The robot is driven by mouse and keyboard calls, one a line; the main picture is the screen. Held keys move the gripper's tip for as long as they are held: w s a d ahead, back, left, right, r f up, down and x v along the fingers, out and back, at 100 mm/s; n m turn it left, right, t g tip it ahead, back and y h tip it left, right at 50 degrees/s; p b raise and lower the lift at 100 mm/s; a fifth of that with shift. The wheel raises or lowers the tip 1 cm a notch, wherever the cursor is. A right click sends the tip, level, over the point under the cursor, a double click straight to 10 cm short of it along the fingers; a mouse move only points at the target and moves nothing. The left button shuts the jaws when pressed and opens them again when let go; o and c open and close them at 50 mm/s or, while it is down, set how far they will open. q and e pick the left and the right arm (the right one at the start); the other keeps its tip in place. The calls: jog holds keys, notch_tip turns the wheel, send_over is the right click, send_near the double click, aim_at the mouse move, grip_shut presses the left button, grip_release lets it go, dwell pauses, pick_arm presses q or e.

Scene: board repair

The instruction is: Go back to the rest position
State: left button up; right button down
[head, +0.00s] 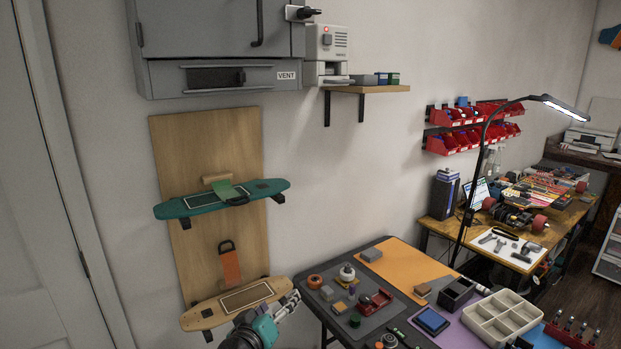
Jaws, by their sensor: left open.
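My left gripper (287,306) shows at the bottom, left of centre, with a teal and dark wrist behind it. It is open, and I see nothing between its fingers. It is in front of the right end of the lower wooden skateboard deck (207,313), left of the dark work table's edge. I cannot tell whether it touches the deck. My right gripper is not in view.
A teal deck (180,208) sits above on the wooden wall panel (166,145). The work table (316,297) holds a white divided tray (513,327), a red holder (375,301) and small parts. A lamp (484,140) rises behind. A grey cabinet (215,40) hangs above.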

pick_arm(q)
jog(key=s+a+f+m+g+y, duration=0.1)
jog(key=s+a+f, duration=0.4)
jog(key=s, duration=0.6)
jog(key=s+a+f+m+g+y, duration=0.2)
jog(key=s+a+f+g, duration=0.3)
jog(key=s, duration=0.7)
notch_tip(320, 180, down, 2)
jog(key=shift+g+y, duration=0.6)
jog(key=shift+g, duration=0.1)
